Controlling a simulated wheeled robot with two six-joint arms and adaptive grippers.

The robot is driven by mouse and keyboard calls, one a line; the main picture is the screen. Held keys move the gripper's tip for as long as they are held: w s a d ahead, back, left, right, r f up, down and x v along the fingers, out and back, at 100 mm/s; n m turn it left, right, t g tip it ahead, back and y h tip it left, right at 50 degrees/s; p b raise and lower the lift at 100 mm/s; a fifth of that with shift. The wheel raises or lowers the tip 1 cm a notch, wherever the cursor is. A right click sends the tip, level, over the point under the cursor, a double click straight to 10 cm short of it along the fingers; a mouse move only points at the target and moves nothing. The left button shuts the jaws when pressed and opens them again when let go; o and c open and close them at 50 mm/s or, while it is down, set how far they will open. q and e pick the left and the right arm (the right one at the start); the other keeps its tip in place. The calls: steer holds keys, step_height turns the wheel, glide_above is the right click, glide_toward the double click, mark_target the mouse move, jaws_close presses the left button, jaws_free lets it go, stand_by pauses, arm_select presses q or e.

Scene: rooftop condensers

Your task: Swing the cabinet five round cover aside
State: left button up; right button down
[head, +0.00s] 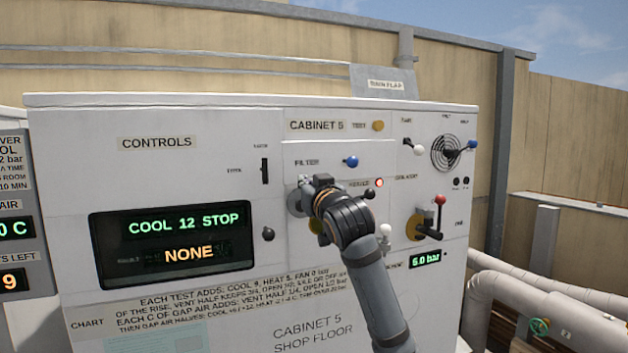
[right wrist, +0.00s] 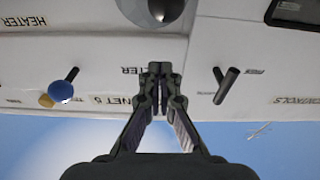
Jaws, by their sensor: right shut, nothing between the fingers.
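Cabinet five is the white panel marked CABINET 5 (head: 316,125). A grey round piece (head: 295,202), which looks like the round cover, sits below the FILTER label, partly hidden behind my right gripper (head: 305,181). In the right wrist view, which is upside down, the grey round cover (right wrist: 150,10) shows at the top edge, cut off by the frame. My right gripper's fingers (right wrist: 160,70) are shut and empty, in front of the panel by the FILTER label, beside the cover. I cannot tell whether they touch anything. My left gripper is not in view.
A blue knob (head: 351,161) and a lit red lamp (head: 379,183) are close by on the right. A red-tipped lever (head: 440,200) and a round vent (head: 452,153) are farther right. A black slider (head: 265,171) is on the left. Pipes (head: 545,300) run at lower right.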

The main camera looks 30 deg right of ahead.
steer(key=shift+w, duration=0.8)
arm_select(q)
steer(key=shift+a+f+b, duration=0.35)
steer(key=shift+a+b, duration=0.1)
steer(key=shift+b, duration=0.3)
arm_select(e)
steer(key=f, duration=0.5)
steer(key=shift+s+a+f, duration=0.2)
steer(key=shift+s+a, duration=0.1)
steer(key=shift+s, duration=0.1)
